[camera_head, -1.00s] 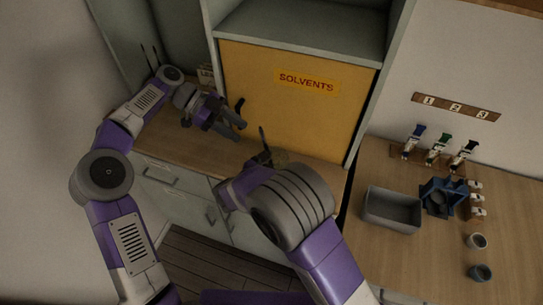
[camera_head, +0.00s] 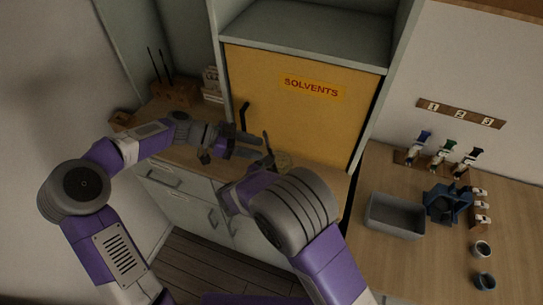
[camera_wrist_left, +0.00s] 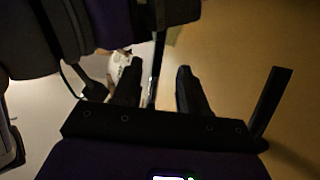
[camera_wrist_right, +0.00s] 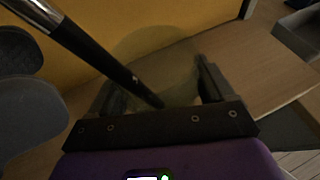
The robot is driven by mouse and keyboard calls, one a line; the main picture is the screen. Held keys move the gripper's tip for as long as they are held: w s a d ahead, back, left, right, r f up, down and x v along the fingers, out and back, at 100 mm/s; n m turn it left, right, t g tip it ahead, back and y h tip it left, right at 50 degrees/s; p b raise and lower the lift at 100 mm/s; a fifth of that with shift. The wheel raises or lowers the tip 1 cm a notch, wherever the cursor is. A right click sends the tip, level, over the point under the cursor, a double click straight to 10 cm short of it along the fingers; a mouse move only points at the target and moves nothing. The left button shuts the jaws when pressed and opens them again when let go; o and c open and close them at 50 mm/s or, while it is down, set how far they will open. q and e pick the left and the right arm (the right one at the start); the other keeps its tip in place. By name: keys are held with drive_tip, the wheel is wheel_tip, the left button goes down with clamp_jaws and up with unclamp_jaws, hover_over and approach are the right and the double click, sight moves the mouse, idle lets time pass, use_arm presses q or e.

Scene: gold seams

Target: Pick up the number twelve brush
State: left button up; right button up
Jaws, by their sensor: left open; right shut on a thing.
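A dark-handled brush (camera_wrist_right: 105,62) with a silver ferrule leans out of a translucent olive jar (camera_wrist_right: 160,70); no number is readable on it. In the head view, the brush (camera_head: 266,142) stands up from the jar (camera_head: 283,160) on the left counter. My right gripper (camera_wrist_right: 155,92) is shut on the jar, its fingers at either side. My left gripper (camera_head: 258,146) is open at the brush. In the left wrist view, a thin upright shaft (camera_wrist_left: 157,65) shows between its fingers (camera_wrist_left: 158,80); I cannot tell if they touch it.
The yellow solvents door (camera_head: 300,115) with a dark handle (camera_head: 243,113) is close behind both grippers. A wooden block (camera_head: 175,94) with thin dark sticks stands at the back left. A grey bin (camera_head: 394,216) and a blue holder (camera_head: 447,204) are on the right table.

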sight(271, 153)
use_arm(q)
drive_tip(key=shift+x, duration=2.75)
drive_tip(key=shift+s, duration=0.15)
clamp_jaws()
